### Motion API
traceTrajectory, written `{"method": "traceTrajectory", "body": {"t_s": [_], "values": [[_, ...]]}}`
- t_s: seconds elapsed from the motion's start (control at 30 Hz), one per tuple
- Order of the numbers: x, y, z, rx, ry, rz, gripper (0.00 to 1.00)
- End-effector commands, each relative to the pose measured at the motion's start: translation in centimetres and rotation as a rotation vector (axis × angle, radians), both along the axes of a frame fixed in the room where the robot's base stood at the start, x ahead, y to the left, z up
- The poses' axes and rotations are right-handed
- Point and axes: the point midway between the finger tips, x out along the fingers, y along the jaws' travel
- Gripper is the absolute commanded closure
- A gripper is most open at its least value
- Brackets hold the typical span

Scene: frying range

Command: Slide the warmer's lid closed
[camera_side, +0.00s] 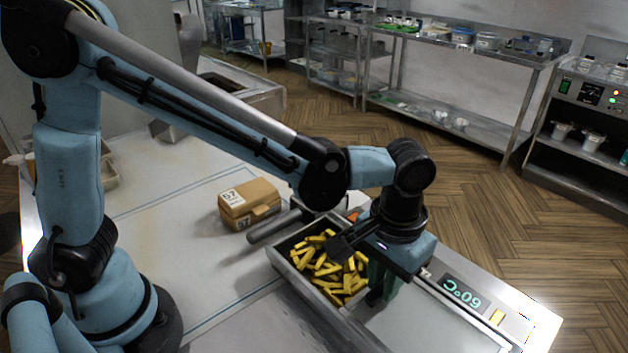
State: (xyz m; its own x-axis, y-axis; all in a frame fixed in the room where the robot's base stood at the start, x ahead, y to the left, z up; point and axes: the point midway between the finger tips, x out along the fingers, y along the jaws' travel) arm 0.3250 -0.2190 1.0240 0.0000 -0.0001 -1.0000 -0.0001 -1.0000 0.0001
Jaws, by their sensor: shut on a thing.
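The warmer (310,300) is a long metal box at the table's right front. Its left part is open and shows a heap of yellow fries (322,268). The lid (425,325) is a flat pale metal panel that covers the right part. My gripper (378,290) points down at the lid's left edge, beside the fries. It is shut on a dark green upright piece (388,284), which looks like the lid's handle. My wrist and fingers hide part of the grip and of the lid's edge.
A cardboard box (249,203) stands behind the warmer to the left, with a dark rod-like handle (275,227) near it. An upside-down temperature display (463,293) sits on the warmer's far rim. The table (180,230) to the left is mostly clear.

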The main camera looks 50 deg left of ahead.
Motion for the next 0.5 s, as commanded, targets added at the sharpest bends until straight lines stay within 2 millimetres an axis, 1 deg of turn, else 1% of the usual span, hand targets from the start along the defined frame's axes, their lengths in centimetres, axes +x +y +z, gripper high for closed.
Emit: {"method": "traceTrajectory", "body": {"t_s": [0.17, 0.27, 0.5], "values": [[0.0, 2.7, 0.0, 0.001, 0.0, 0.006, 1.0], [0.0, 5.1, 0.0, 0.001, 0.0, 0.008, 1.0], [0.0, 11.5, 0.0, 0.001, 0.001, 0.01, 1.0]]}}
